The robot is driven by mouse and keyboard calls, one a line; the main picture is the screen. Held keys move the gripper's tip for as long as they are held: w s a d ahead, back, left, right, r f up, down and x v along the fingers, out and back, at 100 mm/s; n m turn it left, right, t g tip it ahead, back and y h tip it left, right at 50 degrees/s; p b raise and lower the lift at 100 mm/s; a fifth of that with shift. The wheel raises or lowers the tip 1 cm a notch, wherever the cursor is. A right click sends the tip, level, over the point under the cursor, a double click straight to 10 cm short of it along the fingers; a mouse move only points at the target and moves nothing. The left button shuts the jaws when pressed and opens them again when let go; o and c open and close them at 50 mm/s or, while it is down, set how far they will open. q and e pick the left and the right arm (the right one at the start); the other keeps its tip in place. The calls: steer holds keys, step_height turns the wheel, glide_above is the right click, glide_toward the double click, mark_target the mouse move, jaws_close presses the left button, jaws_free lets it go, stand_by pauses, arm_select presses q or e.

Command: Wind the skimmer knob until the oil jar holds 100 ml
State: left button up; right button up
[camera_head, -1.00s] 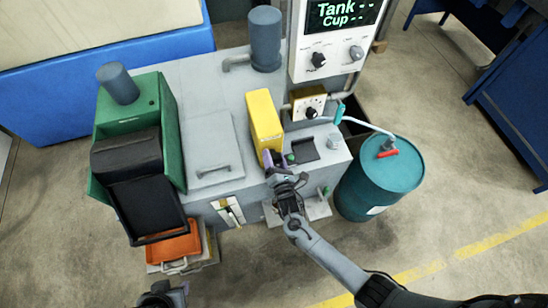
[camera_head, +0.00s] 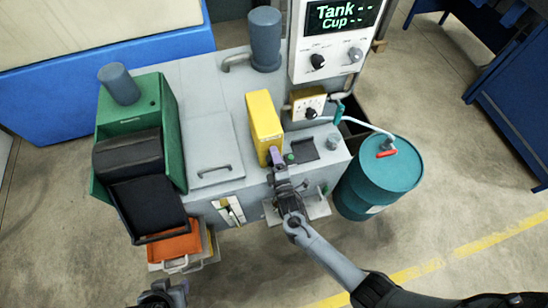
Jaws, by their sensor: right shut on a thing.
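A tall yellow housing (camera_head: 264,114) stands near the right front of the grey machine. A purple part (camera_head: 276,156), seemingly the skimmer knob, shows at its lower front. My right gripper (camera_head: 279,169) is shut on this part, its fingers largely hiding it. I cannot make out the oil jar; a small shelf (camera_head: 317,208) below is partly covered by my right gripper and arm. The display (camera_head: 343,15) reads "Tank --" and "Cup --". My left gripper (camera_head: 163,294) is at the bottom edge, partly cut off; its jaws are unclear.
A teal drum (camera_head: 378,180) stands at the right. A green unit (camera_head: 168,125) with a black chute and an orange tray (camera_head: 176,246) are at the left.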

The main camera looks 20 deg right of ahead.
steer(key=m, duration=0.3)
steer(key=shift+m, duration=0.4)
steer(key=m, duration=0.3)
steer(key=shift+m, duration=0.3)
steer(key=m, duration=0.3)
steer(key=shift+m, duration=0.8)
steer(key=o, duration=1)
steer(key=shift+o, duration=0.2)
steer(key=shift+s, duration=0.15)
